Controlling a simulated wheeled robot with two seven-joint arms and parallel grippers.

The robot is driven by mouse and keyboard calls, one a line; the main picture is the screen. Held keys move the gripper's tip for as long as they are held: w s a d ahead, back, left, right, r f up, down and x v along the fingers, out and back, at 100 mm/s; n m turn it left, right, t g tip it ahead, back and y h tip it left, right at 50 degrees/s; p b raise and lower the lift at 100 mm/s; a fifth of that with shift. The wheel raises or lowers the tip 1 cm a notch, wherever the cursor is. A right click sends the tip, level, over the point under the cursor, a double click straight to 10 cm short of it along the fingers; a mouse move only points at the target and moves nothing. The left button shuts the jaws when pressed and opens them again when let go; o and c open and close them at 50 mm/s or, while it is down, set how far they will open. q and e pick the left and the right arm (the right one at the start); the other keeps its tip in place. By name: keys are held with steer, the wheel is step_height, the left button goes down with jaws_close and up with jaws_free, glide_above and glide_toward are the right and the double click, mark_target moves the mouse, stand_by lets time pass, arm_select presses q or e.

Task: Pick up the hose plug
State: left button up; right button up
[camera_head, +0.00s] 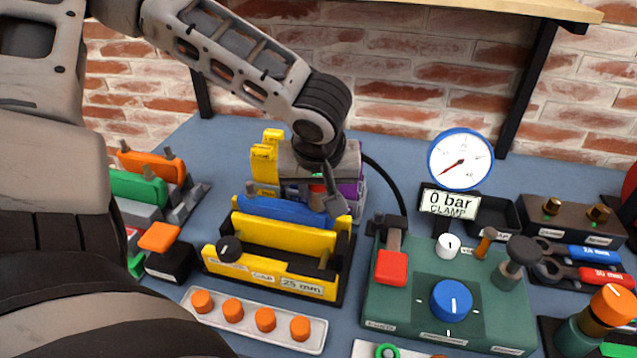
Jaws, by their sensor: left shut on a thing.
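My left gripper (325,195) reaches in from above and points down over the yellow and blue clamp blocks. It is shut on the hose plug, which is mostly hidden by the gripper. A black hose (391,177) curves from the green pump box (408,302) up to behind the gripper. A small red and green part shows beside the fingers; I cannot tell whether it belongs to the plug. My right gripper is not in view.
A yellow clamp block (270,271) stands below the gripper. A round gauge (460,160) reads near a "0 bar" sign (449,203). A tray with orange knobs (228,326) lies in front. Blue table (215,150) is bare at back left, before the brick wall.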

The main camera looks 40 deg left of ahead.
arm_select(q)
steer(key=shift+r, duration=0.1)
step_height(320, 180, up, 10)
steer(key=shift+f+p, duration=0.1)
steer(key=shift+p, duration=0.45)
